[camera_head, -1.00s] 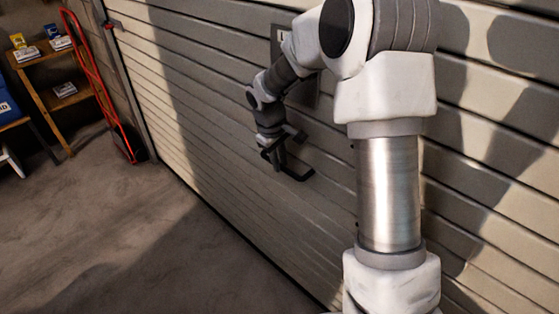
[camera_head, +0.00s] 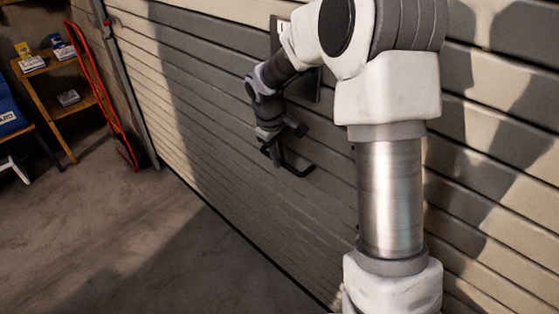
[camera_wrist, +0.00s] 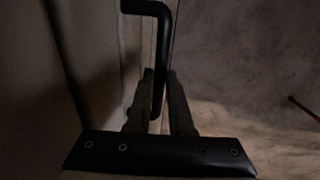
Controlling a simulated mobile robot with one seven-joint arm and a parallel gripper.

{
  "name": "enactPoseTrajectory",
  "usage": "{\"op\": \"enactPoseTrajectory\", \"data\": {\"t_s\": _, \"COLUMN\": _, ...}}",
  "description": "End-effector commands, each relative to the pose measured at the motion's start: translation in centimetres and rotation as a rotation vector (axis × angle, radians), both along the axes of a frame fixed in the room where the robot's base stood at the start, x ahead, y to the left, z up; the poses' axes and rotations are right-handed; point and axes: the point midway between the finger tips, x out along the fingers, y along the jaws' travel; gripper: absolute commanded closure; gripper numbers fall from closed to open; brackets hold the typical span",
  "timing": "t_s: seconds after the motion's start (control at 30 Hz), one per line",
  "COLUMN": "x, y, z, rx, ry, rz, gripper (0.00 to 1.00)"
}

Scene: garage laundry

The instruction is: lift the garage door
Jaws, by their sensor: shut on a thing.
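The garage door (camera_head: 235,165) is a broad grey slatted panel, and its lower edge runs along the floor line in the head view. A dark bar handle (camera_head: 300,172) sticks out from it. My gripper (camera_head: 278,156) is at this handle, partly hidden behind its own dark body. In the wrist view the black handle (camera_wrist: 160,25) comes down from the top and passes between the two fingers of my gripper (camera_wrist: 161,80), which are shut on it. The door surface (camera_wrist: 100,50) is at the left there.
A red hand truck (camera_head: 97,85) leans near the door's left end by the metal door track (camera_head: 128,90). A wooden shelf (camera_head: 75,108) with small boxes and a blue bin (camera_head: 10,115) stand at far left. The concrete floor (camera_head: 120,220) before the door is clear.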

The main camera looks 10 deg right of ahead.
Motion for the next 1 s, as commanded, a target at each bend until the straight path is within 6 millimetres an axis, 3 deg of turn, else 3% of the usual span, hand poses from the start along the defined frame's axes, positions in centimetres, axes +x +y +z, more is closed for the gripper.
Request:
{"op": "enactPoseTrajectory", "data": {"t_s": 0.03, "x": 0.2, "y": 0.1, "z": 3.1, "rx": -0.001, "ry": -0.010, "rz": 0.002, "gripper": 1.00}}
{"op": "enactPoseTrajectory", "data": {"t_s": 0.5, "x": 0.3, "y": 0.1, "z": 15.4, "rx": 0.000, "ry": -0.013, "rz": 0.002, "gripper": 1.00}}
{"op": "enactPoseTrajectory", "data": {"t_s": 0.7, "x": 0.3, "y": 0.1, "z": 18.8, "rx": 0.001, "ry": -0.014, "rz": 0.001, "gripper": 1.00}}
{"op": "enactPoseTrajectory", "data": {"t_s": 1.0, "x": 0.3, "y": 0.1, "z": 20.7, "rx": 0.000, "ry": -0.011, "rz": 0.002, "gripper": 1.00}}
